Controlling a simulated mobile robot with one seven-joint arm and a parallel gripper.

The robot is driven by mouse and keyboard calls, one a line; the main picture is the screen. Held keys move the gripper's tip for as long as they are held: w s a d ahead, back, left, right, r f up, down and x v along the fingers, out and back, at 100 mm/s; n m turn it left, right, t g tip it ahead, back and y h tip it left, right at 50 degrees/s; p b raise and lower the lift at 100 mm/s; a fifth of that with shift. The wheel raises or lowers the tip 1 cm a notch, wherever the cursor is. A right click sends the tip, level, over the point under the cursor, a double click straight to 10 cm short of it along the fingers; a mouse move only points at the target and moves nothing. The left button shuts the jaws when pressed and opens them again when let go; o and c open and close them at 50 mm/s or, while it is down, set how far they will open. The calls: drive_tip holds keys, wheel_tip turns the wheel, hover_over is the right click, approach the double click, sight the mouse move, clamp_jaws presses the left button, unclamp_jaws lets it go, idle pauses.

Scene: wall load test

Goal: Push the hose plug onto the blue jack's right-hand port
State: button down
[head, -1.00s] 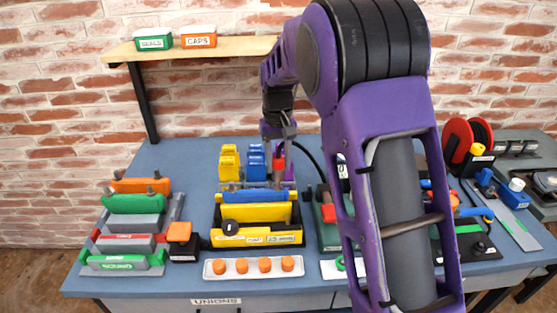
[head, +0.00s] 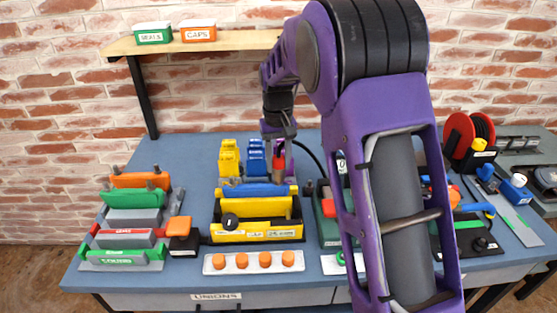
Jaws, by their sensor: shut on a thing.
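The blue jack (head: 256,158) stands upright in the rack at the middle of the bench, beside a yellow jack (head: 229,159). My gripper (head: 279,165) points down just right of the blue jack. It is shut on the hose plug (head: 279,162), whose red part shows between the fingers. A black hose (head: 311,157) curves away to the right behind the gripper. The fingers and rack hide the plug's lower end and the blue jack's right-hand port, so I cannot tell whether they touch.
A yellow-and-black tray (head: 257,236) with a blue bar (head: 257,190) stands in front of the jacks. A strip with several orange caps (head: 254,269) lies nearer the front edge. Colored blocks (head: 133,225) stand left. My forearm hides part of the right side.

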drive_tip(key=shift+f, duration=0.45)
drive_tip(key=shift+c, duration=0.2)
unclamp_jaws()
idle(0.6)
drive_tip(key=shift+r+p, duration=1.8)
drive_tip(key=shift+r, duration=2.2)
drive_tip(key=shift+a, duration=0.1)
